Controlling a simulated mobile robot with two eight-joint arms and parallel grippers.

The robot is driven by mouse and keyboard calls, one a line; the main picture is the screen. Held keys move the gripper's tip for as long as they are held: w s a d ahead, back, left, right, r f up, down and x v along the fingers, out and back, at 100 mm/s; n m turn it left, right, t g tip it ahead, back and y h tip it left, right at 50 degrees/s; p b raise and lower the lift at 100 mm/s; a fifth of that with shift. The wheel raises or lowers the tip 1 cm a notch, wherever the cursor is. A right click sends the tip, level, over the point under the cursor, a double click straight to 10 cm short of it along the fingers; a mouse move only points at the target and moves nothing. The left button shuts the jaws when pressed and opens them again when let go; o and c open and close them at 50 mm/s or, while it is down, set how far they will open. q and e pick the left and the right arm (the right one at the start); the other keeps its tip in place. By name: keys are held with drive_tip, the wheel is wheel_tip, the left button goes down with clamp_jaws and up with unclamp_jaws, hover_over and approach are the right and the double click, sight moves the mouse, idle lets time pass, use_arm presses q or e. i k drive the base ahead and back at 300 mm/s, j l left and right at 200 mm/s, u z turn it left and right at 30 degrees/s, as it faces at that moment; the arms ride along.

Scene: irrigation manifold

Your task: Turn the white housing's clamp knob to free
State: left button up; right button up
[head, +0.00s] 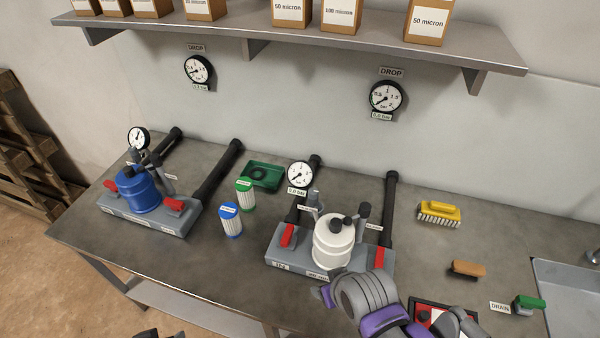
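The white housing (333,247) stands upright on a grey manifold block (290,261) right of centre. Dark knobs (336,225) sit on its top, and another dark knob (364,209) tops a grey post beside it. I cannot tell which is the clamp knob or how it is set. Red levers (287,236) flank the housing. My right arm, purple and grey, comes in from the lower right, and its end (328,296) is just in front of the block. Its fingertips cannot be made out. Dark parts (160,334) at the bottom edge may be my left gripper.
A blue housing (138,191) stands on a similar block at left. A yellow brush (440,212), an orange-brown block (467,269) and a sink (570,300) are at right.

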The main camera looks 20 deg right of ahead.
sight(365, 209)
drive_tip(key=l+z, duration=0.1)
drive_tip(key=z, duration=1.1)
